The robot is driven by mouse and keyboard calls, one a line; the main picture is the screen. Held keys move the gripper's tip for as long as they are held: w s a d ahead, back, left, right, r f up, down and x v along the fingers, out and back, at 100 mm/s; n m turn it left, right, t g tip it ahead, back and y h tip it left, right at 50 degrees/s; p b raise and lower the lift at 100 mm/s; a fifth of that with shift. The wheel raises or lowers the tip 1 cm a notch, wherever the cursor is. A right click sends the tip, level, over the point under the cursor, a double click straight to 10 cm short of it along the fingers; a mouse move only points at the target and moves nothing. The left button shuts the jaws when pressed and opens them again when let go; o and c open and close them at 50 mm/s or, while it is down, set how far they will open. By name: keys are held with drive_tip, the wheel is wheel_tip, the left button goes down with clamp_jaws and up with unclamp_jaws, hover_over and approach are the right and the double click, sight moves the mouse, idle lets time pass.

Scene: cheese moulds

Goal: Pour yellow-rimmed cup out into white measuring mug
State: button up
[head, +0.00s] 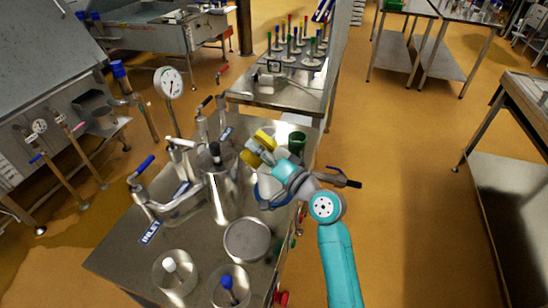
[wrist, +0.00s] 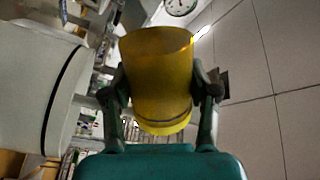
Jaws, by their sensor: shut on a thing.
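The yellow cup (wrist: 158,85) sits between the two fingers of my gripper (wrist: 164,92) in the wrist view. My gripper is shut on it, with a finger on each side. The cup's open end points towards the top of that view; its contents cannot be seen. In the head view the yellow cup (head: 264,139) is held above the steel table, apparently tilted, at the end of my gripper (head: 262,160).
A tall steel cylinder (head: 221,190) stands just left of my gripper on the table. A dark green cup (head: 297,142) is right of the yellow cup. Valve pipes (head: 185,160) stand to the left. A round steel lid (head: 247,240) and knobbed discs lie in front.

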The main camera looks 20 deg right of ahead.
sight(269, 144)
drive_tip(key=shift+f+m, duration=0.2)
drive_tip(key=shift+m, duration=0.4)
drive_tip(key=shift+w+d+r+m, duration=0.15)
drive_tip(key=shift+r+m, duration=0.25)
drive_tip(key=shift+m, duration=0.55)
drive_tip(key=shift+d+r+m, duration=0.15)
drive_tip(key=shift+r+m, duration=0.2)
drive_tip(key=shift+m, duration=0.6)
idle(0.3)
drive_tip(key=shift+w+d+f+m+t+h, duration=0.1)
drive_tip(key=shift+f+m+t+h, duration=0.15)
drive_tip(key=shift+m, duration=0.25)
drive_tip(key=shift+d+f+m+t+h, duration=0.1)
drive_tip(key=shift+f+m+t+h, duration=0.05)
drive_tip(key=shift+m+h, duration=0.3)
drive_tip(key=shift+w+d+r+m, duration=0.1)
drive_tip(key=shift+d+r+m, duration=0.2)
drive_tip(key=shift+m, duration=0.65)
idle(0.4)
drive_tip(key=shift+w+d+f+m, duration=0.2)
drive_tip(key=shift+f+m, duration=0.3)
drive_tip(key=shift+m, duration=0.6)
drive_tip(key=shift+w+d+r+m+h, duration=0.1)
drive_tip(key=shift+d+r+m+h, duration=0.15)
drive_tip(key=shift+m, duration=0.5)
drive_tip(key=shift+w+d+r+m+h, duration=0.1)
drive_tip(key=shift+d+m+h, duration=0.2)
drive_tip(key=shift+m, duration=0.45)
